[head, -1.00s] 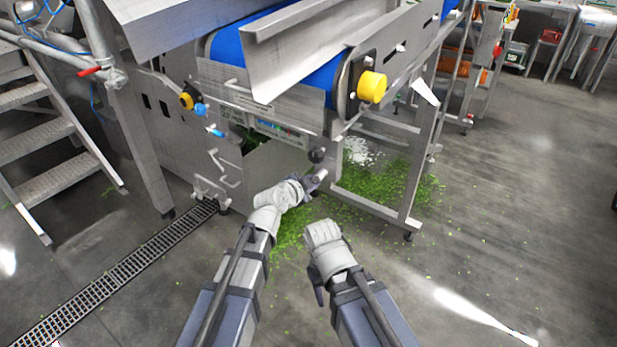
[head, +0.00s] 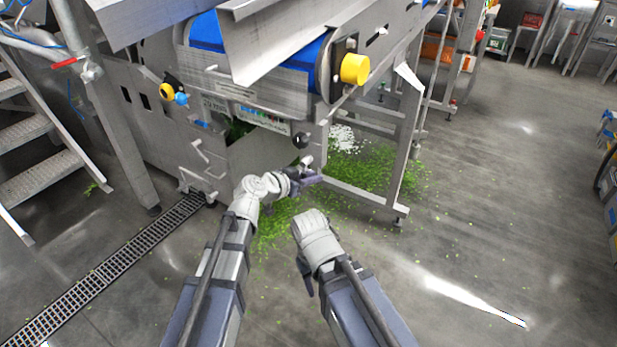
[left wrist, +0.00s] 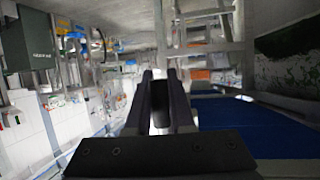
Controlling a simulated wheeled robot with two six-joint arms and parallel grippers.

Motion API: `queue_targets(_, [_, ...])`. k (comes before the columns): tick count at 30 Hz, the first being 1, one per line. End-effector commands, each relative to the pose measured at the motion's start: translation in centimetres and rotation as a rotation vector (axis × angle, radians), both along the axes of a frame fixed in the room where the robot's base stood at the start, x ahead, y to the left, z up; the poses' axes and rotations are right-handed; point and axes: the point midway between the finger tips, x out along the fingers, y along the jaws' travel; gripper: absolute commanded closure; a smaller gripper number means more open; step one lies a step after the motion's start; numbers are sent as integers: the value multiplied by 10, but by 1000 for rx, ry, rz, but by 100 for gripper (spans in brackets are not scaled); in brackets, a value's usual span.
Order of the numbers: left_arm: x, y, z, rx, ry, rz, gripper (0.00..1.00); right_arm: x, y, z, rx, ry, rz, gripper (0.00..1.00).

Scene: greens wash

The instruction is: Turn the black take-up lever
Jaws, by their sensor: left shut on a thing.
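The black take-up lever shows a round black knob (head: 300,141) on the near side of the conveyor frame, below the blue belt. My left gripper (head: 311,179) is just below and right of that knob, by a short pale metal part. In the left wrist view my left gripper's two fingers (left wrist: 160,78) are shut on a dark piece of the lever (left wrist: 160,102) between them. The grip itself is too small to make out in the head view. My right gripper (head: 306,275) hangs low over the floor, away from the machine, its fingers mostly hidden behind its wrist.
The blue conveyor belt (head: 285,65) and a yellow roller cap (head: 354,69) are above my left arm. Spilled greens (head: 365,175) lie on the floor under the frame. A drain grate (head: 115,270) and metal steps (head: 35,165) are left. Floor at right is open.

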Motion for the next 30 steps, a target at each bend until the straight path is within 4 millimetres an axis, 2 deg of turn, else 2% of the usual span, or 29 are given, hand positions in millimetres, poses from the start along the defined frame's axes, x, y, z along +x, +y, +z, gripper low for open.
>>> queue_targets(18, [-4, -2, -1, -27, 25, -4, 100, 0, 0, -1, 0, 0, 0, 50])
queue_targets(19, [-4, -2, -1, -27, 25, -4, 77, 0, 0, -1, 0, 0, 0, 50])
queue_targets(26, [-3, -2, 0, -27, 22, -2, 51, 0, 0, -1, 0, 0, 0, 50])
queue_targets(30, [-2, -2, 0, -27, 22, -1, 49, 0, 0, -1, 0, 0, 0, 50])
